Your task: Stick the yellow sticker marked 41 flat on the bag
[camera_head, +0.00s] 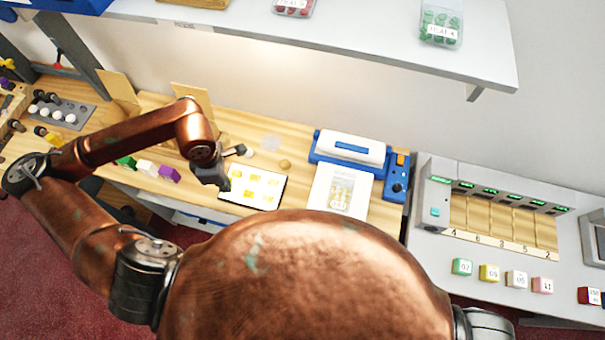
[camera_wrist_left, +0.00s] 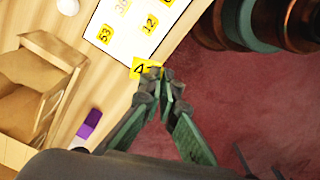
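The sticker sheet (camera_head: 272,204) is white with several yellow stickers and lies on the wooden counter. My left gripper (camera_head: 222,186) is at its left edge. In the left wrist view, the gripper's fingertips (camera_wrist_left: 159,76) come together on a yellow sticker (camera_wrist_left: 143,68) over the sheet's corner. A "4" shows on it; the rest of the mark is hidden by the fingers. It looks larger than the stickers 53 and 12 on the sheet. The clear bag (camera_head: 341,194) lies on a white surface right of the sheet, with yellowish contents. My right gripper is out of view.
A blue and white sealer (camera_head: 350,150) stands behind the bag. Purple, white and green blocks (camera_head: 147,168) lie left of the sheet. A grey machine (camera_head: 436,195) and several coloured cubes (camera_head: 489,273) are at the right. A shelf (camera_head: 380,50) overhangs the back.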

